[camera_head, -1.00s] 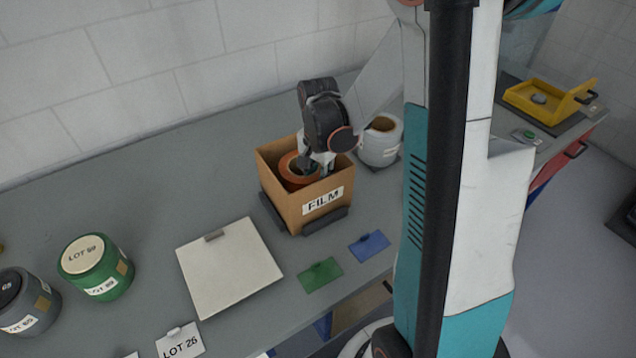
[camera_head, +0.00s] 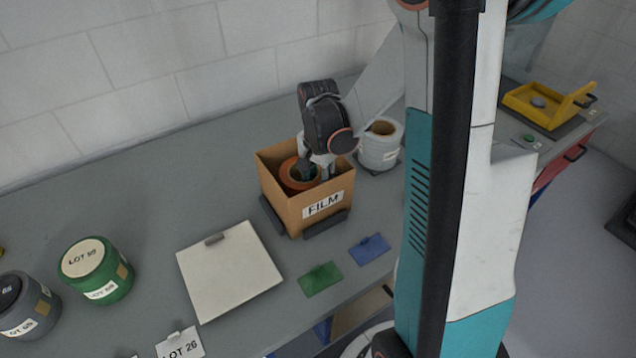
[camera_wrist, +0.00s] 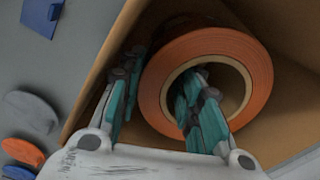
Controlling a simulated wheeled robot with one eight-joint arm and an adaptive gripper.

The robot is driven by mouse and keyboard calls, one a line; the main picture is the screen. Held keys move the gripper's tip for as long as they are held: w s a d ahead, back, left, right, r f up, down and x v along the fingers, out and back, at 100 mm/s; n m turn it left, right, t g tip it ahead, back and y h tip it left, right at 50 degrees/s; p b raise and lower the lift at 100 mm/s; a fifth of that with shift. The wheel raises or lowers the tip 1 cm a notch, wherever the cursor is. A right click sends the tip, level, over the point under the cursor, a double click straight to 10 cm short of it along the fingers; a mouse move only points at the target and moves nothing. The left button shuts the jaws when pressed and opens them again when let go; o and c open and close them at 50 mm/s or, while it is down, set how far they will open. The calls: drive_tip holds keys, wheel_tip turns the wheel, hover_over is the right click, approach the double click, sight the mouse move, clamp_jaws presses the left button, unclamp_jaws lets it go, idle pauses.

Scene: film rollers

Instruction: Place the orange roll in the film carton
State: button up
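The orange roll (camera_head: 290,181) is inside the film carton (camera_head: 300,214), an open brown box labelled FILM. In the wrist view the roll (camera_wrist: 258,72) shows its ring face and pale core, within the carton walls (camera_wrist: 88,98). My gripper (camera_head: 317,172) reaches down into the carton from above. In the wrist view my gripper (camera_wrist: 158,105) straddles the roll's wall, one finger inside the core and the other outside. The fingers are spread, with a gap seeming to show beside the roll. The roll's underside is hidden.
A white-grey roll (camera_head: 376,154) stands close behind the carton on the right. A pale board (camera_head: 230,275), a green card (camera_head: 320,279) and a blue card (camera_head: 369,249) lie in front. Green (camera_head: 97,270) and grey (camera_head: 25,305) rolls stand at left. A yellow tray (camera_head: 530,105) is far right.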

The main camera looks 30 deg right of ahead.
wheel_tip(320, 180, up, 11)
drive_tip(key=p, duration=0.3)
